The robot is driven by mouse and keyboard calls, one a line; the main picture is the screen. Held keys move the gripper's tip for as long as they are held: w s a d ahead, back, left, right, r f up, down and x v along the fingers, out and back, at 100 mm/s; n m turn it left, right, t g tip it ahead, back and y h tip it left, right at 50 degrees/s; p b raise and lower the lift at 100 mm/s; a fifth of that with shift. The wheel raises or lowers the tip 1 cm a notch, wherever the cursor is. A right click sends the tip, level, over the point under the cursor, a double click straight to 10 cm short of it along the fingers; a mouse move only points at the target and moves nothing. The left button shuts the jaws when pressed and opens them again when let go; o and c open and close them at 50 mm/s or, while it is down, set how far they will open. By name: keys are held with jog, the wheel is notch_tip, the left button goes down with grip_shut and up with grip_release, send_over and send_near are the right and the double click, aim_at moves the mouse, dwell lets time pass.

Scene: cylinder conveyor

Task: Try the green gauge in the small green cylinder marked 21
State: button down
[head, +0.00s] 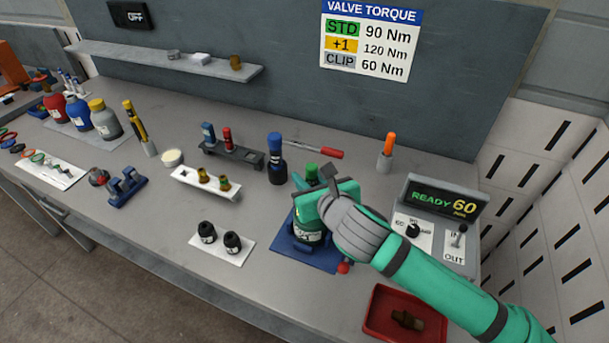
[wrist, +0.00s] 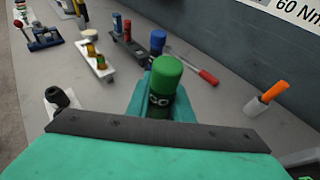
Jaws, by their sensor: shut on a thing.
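The green gauge has a green cap (wrist: 166,72) and a dark body with white "GO" lettering in the wrist view. Its cap also shows in the head view (head: 312,171). My gripper (wrist: 165,105) is shut on the gauge, which stands upright between the fingers. In the head view my gripper (head: 322,197) is over the small green cylinder (head: 307,230), which stands in a blue holder (head: 285,257). The number on its label is too small to read. My gripper hides the gauge's lower end, so I cannot tell whether it is inside the cylinder.
A blue-capped gauge (head: 275,160) stands left of my gripper, near a dark rack (head: 248,155). A red-handled tool (head: 328,153) lies behind. An orange marker (head: 388,145) and the control box (head: 440,225) are right. A red tray (head: 377,325) is in front; black fittings (head: 232,242) sit left.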

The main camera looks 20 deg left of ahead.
jog(key=shift+w+f, duration=0.1)
jog(key=shift+f, duration=0.05)
jog(key=shift+a+f, duration=0.1)
jog(key=shift+f, duration=0.1)
jog(key=shift+d+f, duration=0.25)
jog(key=shift+d, duration=0.05)
jog(key=shift+f, duration=0.1)
jog(key=shift+a+f, duration=0.1)
dwell(0.7)
jog(key=shift+a, duration=0.1)
